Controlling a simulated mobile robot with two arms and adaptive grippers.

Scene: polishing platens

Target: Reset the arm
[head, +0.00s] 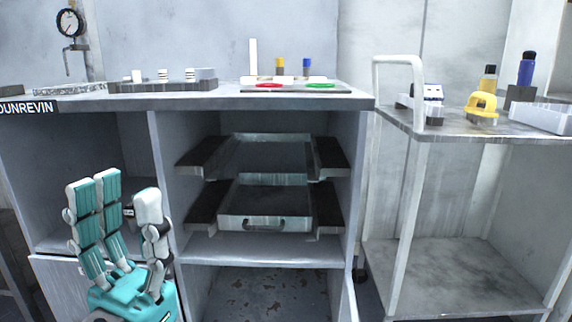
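My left gripper (128,218) is teal and white and stands in the lower left of the head view, fingers pointing up. Two fingers are on its left and one on its right, with a clear gap between them. It is open, and nothing shows between the fingers. It is in front of the left part of the grey cabinet (250,248). My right gripper is not in the view.
The cabinet holds two sliding trays on dark rails; the lower tray (247,223) has a handle. Its top (225,101) carries small parts and red and green rings. A cart (450,135) on the right bears bottles, a yellow item and a white bin (541,117).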

